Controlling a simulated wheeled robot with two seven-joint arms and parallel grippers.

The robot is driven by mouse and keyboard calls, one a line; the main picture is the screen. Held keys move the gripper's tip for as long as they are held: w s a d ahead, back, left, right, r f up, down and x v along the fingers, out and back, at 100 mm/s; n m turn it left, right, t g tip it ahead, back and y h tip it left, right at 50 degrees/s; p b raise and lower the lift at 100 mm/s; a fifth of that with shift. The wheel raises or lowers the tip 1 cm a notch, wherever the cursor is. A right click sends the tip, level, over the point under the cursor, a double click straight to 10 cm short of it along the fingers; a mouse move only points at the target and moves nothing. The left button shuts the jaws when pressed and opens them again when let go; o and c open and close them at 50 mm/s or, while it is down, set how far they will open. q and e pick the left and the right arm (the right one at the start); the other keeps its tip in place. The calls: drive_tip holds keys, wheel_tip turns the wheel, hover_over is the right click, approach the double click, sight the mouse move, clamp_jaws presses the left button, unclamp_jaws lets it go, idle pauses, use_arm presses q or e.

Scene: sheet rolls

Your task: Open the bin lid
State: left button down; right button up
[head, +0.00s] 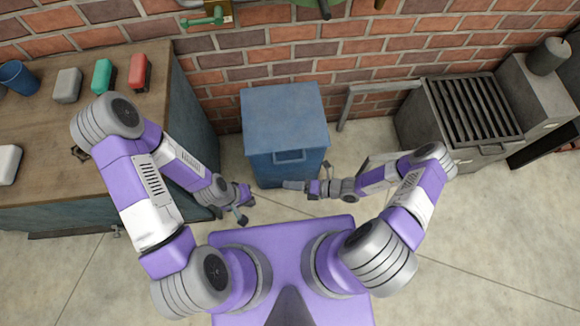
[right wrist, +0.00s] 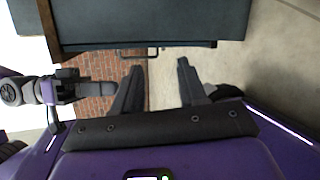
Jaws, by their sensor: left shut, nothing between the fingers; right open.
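The blue bin (head: 287,172) stands on the floor against the brick wall. Its flat lid (head: 284,112) is down, with a handle (head: 290,157) on the front side. My right gripper (head: 294,185) is by the bin's lower front in the head view, empty. In the right wrist view its fingers (right wrist: 157,82) are spread. A dark blue panel, apparently the bin (right wrist: 150,22), fills the top there, with a small handle loop (right wrist: 152,54) beyond the fingertips. My left gripper (head: 243,207) is shut and empty, left of the bin's front.
A wooden-topped counter (head: 80,140) with colored blocks and a blue cup (head: 17,77) stands left. A grill (head: 468,115) stands right, beside a grey rail (head: 375,92). Floor between bin and grill is mostly clear.

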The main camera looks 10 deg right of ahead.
sight(289, 162)
drive_tip(key=w+d+f+m+t+h+b, duration=0.2)
drive_tip(key=w+d+f+m+t, duration=0.4)
drive_tip(key=m, duration=0.4)
drive_tip(key=shift+t, duration=0.5)
drive_tip(key=x, duration=0.2)
drive_tip(key=r+b+x, duration=0.1)
drive_tip(key=x, duration=0.5)
drive_tip(key=shift+r, duration=0.25)
use_arm(q)
wheel_tip(289, 162, down, 4)
drive_tip(key=shift+f, duration=0.2)
use_arm(e)
clamp_jaws()
